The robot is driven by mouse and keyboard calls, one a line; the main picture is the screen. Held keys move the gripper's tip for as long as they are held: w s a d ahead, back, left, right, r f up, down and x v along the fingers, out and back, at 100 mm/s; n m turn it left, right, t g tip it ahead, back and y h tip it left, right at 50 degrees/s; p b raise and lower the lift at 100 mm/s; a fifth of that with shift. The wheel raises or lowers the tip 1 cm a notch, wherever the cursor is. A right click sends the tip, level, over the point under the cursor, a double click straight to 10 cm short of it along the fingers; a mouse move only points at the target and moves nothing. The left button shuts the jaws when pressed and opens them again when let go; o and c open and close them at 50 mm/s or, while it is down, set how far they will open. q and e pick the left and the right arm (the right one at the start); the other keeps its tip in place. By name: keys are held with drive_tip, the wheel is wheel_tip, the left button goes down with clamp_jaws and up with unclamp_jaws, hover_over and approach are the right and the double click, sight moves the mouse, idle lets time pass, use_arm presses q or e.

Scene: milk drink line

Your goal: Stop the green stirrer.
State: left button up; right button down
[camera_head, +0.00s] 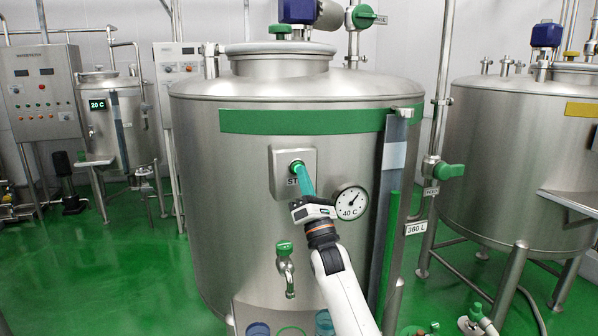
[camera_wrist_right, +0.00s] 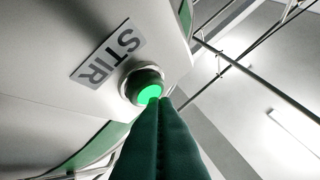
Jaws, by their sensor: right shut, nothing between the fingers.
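The large steel tank with the green band (camera_head: 315,120) stands in the middle of the head view. A grey plate (camera_head: 281,180) on its front carries the stirrer button (camera_head: 297,166), partly covered by my fingers. In the right wrist view the button (camera_wrist_right: 147,90) is a round knob in a metal ring, its face glowing green, beside a label reading STIR (camera_wrist_right: 106,55). My right gripper (camera_head: 302,173) is shut and empty. Its fingertips (camera_wrist_right: 165,102) are at the edge of the button; I cannot tell whether they touch it. My left gripper is out of view.
A dial gauge (camera_head: 350,201) reading 40 C sits right of the plate, close to my right wrist. A green-handled tap (camera_head: 285,262) is below. A control cabinet (camera_head: 40,92) stands at far left.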

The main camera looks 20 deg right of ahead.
drive_tip(key=shift+w+b, duration=0.3)
drive_tip(key=shift+b, duration=0.05)
drive_tip(key=shift+s, duration=0.1)
idle(0.4)
drive_tip(key=shift+s+p, duration=0.45)
drive_tip(key=shift+s, duration=0.4)
drive_tip(key=s+p, duration=0.2)
drive_tip(key=s, duration=0.4)
drive_tip(key=shift+d+p, duration=0.15)
drive_tip(key=shift+p, duration=0.2)
